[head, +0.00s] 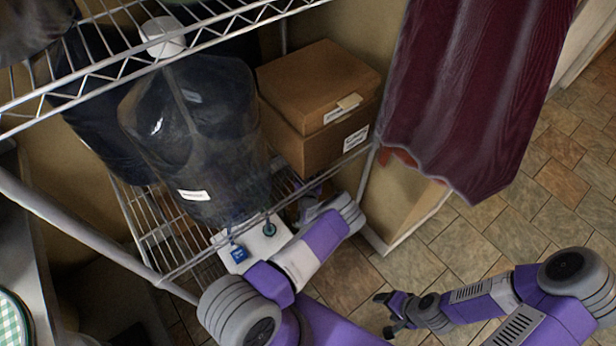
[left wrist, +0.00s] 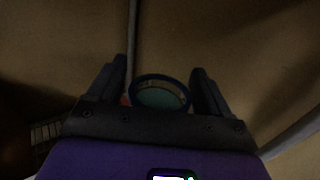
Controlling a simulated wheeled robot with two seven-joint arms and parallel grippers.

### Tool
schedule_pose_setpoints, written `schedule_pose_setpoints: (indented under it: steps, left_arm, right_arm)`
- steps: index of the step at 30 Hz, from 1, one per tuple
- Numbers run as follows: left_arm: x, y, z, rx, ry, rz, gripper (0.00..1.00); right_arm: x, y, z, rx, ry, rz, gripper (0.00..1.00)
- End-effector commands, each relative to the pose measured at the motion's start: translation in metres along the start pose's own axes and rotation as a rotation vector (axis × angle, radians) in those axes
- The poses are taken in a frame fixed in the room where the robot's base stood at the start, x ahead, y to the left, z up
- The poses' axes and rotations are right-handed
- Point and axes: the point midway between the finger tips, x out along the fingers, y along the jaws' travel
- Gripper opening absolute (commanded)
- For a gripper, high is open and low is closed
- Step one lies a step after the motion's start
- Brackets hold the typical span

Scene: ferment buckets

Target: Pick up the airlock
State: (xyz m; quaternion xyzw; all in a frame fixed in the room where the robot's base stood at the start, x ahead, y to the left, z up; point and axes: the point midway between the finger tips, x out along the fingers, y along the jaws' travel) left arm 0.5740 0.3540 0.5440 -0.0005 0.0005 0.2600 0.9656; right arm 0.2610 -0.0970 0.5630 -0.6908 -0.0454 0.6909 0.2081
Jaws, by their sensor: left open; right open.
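I cannot pick out the airlock for sure. In the left wrist view a round thing with a blue rim and a dull teal middle (left wrist: 160,93) shows between the two fingers of my left gripper (left wrist: 158,82). Those fingers are open and stand apart on either side of it; I cannot tell how far beyond them it lies. In the head view my left arm reaches to the lower shelf and its fingers are hidden. My right gripper (head: 385,314) is open and empty, low over the tiled floor.
A wire shelf rack (head: 175,235) holds a dark bagged bucket (head: 200,130) and two brown boxes (head: 318,85). A white item (head: 262,243) with a blue tag (head: 239,254) is at the shelf's front. A maroon cloth (head: 475,90) hangs at right. The tiled floor (head: 560,180) is clear.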

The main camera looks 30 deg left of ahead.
Motion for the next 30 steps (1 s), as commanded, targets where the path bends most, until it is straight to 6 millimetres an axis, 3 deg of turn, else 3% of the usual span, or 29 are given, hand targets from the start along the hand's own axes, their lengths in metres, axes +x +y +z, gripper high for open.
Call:
schedule_pose_setpoints:
  steps: [2, 14, 23, 30]
  left_arm:
    - [0.000, 0.000, 0.001, 0.000, 0.000, 0.000, 0.79]
    - [0.000, 0.000, 0.001, 0.000, -0.001, 0.000, 0.19]
    - [0.000, 0.000, 0.004, 0.000, -0.001, 0.000, 0.18]
    - [0.000, 0.000, 0.029, 0.001, -0.003, -0.001, 0.18]
  right_arm:
    - [0.000, 0.000, 0.000, 0.000, 0.000, 0.000, 0.68]
    - [0.000, 0.000, 0.000, 0.000, 0.000, 0.000, 0.68]
    - [-0.003, -0.001, 0.000, 0.000, 0.000, 0.000, 0.68]
    - [-0.017, -0.006, 0.001, 0.000, 0.000, 0.000, 0.68]
